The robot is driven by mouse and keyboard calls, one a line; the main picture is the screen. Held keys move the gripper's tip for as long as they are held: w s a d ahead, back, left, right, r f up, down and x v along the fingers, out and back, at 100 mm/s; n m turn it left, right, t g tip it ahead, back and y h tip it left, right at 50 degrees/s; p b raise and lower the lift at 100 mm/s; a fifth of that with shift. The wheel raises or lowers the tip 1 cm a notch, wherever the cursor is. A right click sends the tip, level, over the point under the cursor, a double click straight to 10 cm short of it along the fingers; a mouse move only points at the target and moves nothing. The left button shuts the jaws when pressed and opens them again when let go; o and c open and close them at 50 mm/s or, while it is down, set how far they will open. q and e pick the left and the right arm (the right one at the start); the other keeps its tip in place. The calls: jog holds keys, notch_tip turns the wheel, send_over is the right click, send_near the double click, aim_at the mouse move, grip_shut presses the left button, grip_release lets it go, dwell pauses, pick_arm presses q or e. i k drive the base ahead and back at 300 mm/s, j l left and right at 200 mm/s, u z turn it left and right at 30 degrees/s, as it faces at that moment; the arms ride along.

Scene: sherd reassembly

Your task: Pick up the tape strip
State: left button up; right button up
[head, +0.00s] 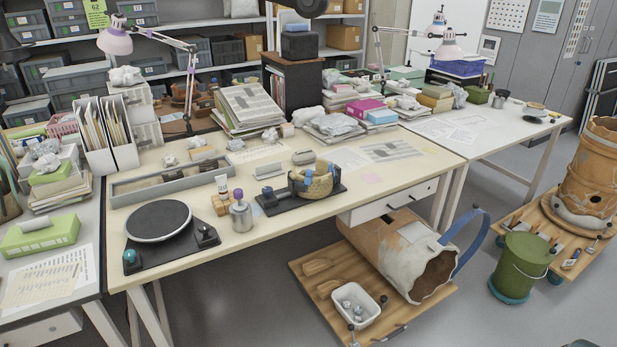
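I cannot make out a loose tape strip with certainty. A tan bowl-shaped vessel (316,187) sits in a dark stand (275,208) near the front edge of the middle table. It carries blue patches that look like tape, too small to tell more. A small grey holder (268,199) stands on the table just left of the vessel. Neither of my grippers is in view.
A round dark turntable (158,220) is at the table's front left. A metal bottle (241,217) and a grey divided tray (150,190) stand nearby. A large jar (395,250) lies on a wooden board below; a green bucket (524,262) is at right.

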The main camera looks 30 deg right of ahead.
aim_at(308, 172)
jog(key=i+l+u, duration=0.1)
jog(key=l, duration=0.45)
jog(key=i+l+u, duration=0.15)
jog(key=l, duration=0.4)
jog(key=i+l+u, duration=0.1)
jog(key=l, duration=0.5)
jog(key=i+l+u, duration=0.15)
jog(key=l, duration=0.4)
